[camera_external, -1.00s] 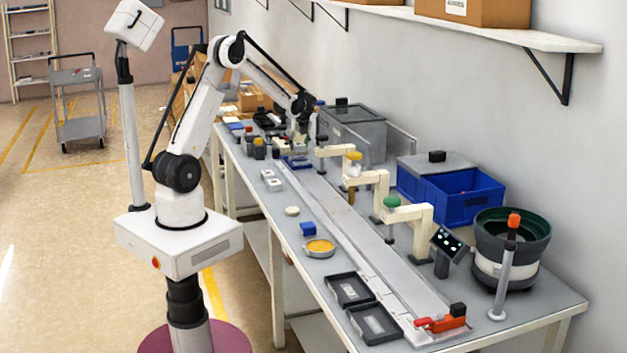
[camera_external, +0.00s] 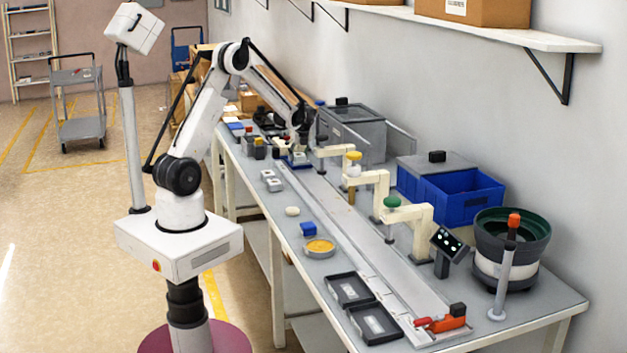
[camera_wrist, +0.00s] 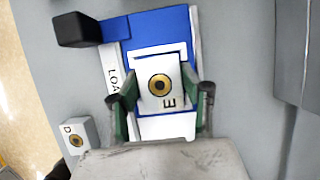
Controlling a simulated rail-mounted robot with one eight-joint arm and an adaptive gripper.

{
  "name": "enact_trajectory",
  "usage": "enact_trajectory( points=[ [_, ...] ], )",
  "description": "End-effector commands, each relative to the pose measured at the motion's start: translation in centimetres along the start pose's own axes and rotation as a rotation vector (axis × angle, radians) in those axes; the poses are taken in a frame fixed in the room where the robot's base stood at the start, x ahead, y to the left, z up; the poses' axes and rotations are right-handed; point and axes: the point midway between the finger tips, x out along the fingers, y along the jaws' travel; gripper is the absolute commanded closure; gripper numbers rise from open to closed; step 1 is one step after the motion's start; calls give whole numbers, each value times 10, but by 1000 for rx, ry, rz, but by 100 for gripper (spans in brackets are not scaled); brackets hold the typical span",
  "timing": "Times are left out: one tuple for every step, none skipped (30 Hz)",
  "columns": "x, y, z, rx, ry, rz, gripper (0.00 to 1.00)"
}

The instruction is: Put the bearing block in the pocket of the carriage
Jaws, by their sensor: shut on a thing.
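The bearing block (camera_wrist: 148,97) is white with a brass ring and the letter E. My gripper (camera_wrist: 161,103) is shut on it, with a green-padded finger on each side. The carriage (camera_wrist: 171,31) is blue with a white-edged pocket (camera_wrist: 163,49), and the block is over that pocket, slightly turned. I cannot tell whether the block is above the pocket or partly inside it. In the external view my gripper (camera_external: 299,150) is low over the carriage at the far end of the rail, small and partly hidden by the arm.
A block marked D (camera_wrist: 76,136) lies left of the carriage, and a black knob (camera_wrist: 77,29) stands at its upper left. Station arms (camera_external: 372,178) overhang the rail.

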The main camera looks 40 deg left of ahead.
Motion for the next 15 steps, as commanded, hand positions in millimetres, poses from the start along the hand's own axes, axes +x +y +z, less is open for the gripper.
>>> enact_trajectory(
  points=[
    [2, 0, -1, 0, 0, 0, 100],
    [3, 0, -1, 0, 0, 0, 100],
    [4, 0, -2, 0, 0, 0, 100],
    [4, 0, -1, 0, 0, 0, 100],
    [3, 0, -1, 0, 0, 0, 100],
    [3, 0, -1, 0, 0, 0, 100],
    [3, 0, -1, 0, 0, 0, 57],
    [3, 0, -1, 0, 0, 0, 53],
    [3, 0, -1, 0, 0, 0, 47],
    [3, 0, -1, 0, 0, 0, 43],
    [3, 0, -1, 0, 0, 0, 41],
    [3, 0, -1, 0, 0, 0, 41],
    [3, 0, -1, 0, 0, 0, 41],
    [3, 0, -1, 0, 0, 0, 41],
    [3, 0, -1, 0, 0, 0, 41]
  ],
)
